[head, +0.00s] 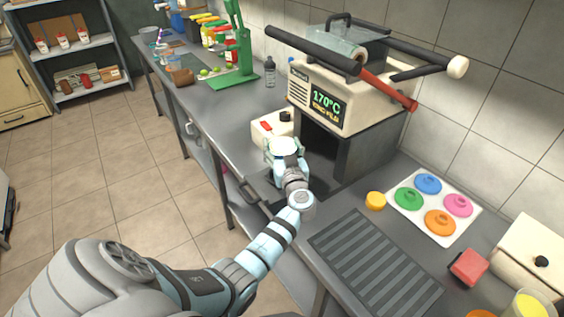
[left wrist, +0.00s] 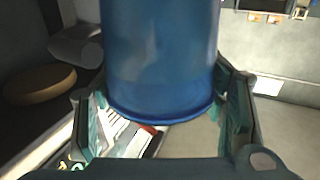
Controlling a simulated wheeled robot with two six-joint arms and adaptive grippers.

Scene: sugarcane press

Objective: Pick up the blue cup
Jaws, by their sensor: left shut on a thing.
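A blue cup (left wrist: 160,58) fills the middle of the left wrist view, with its rounded rim toward the lower edge. My left gripper (left wrist: 163,112) has a finger on each side of the cup and is shut on it. In the head view my left gripper (head: 286,150) is in front of the machine's dark opening, above the counter. I cannot make out the cup clearly there, as the gripper covers it. My right gripper is not in view.
The cream sealing machine (head: 345,97) with a red-handled lever stands just behind the gripper. A white box (head: 268,128) with a black knob is close on its left. A dark ribbed mat (head: 375,265), yellow lid (head: 376,201) and tray of coloured lids (head: 434,206) lie to the right.

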